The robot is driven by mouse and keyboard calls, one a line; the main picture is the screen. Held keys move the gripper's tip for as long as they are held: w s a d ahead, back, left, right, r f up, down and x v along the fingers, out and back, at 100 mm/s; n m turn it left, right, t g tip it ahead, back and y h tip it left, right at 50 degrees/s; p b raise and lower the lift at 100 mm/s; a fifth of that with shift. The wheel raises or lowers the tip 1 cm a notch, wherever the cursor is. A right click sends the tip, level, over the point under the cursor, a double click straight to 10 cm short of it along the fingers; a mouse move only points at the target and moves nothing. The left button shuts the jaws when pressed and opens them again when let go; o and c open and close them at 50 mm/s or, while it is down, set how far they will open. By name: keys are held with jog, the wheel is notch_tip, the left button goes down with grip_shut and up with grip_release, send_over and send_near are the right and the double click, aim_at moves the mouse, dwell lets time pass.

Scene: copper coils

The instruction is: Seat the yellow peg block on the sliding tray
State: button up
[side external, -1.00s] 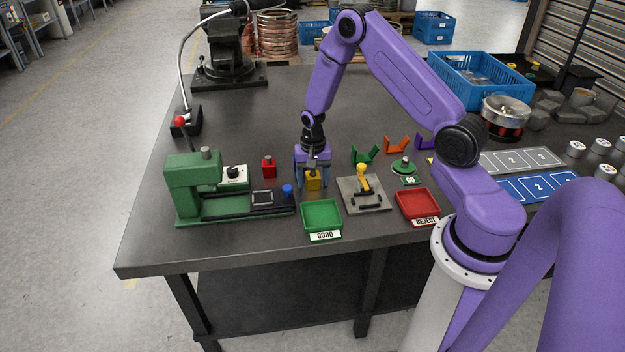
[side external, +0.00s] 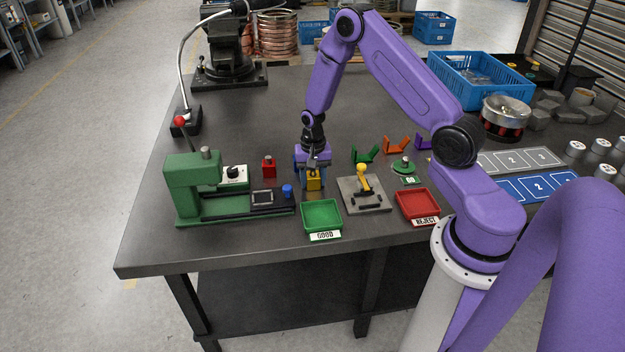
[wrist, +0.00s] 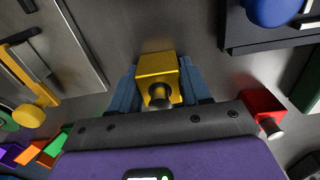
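The yellow peg block (side external: 314,183) stands on the table behind the green GOOD bin, with a dark grey peg on top. My gripper (side external: 312,181) points down over it with a blue finger on either side. In the wrist view the block (wrist: 157,68) sits between the fingertips (wrist: 159,80), very close to both. Whether the fingers press on it cannot be told. The sliding tray (side external: 262,198), a small dark square frame, lies on the black rail of the green press (side external: 190,185), to the left of my gripper. It looks empty.
A red peg block (side external: 268,168) stands behind the rail, and a blue knob (side external: 287,190) is at its right end. The green GOOD bin (side external: 322,216) is in front. A grey plate with a yellow-knobbed clamp (side external: 363,190) is to the right, then a red REJECT bin (side external: 417,203).

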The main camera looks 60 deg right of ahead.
jog(key=shift+r, duration=0.1)
jog(key=shift+r, duration=2.4)
send_near(263, 199)
jog(key=shift+f, duration=2.55)
jog(key=shift+f, duration=0.5)
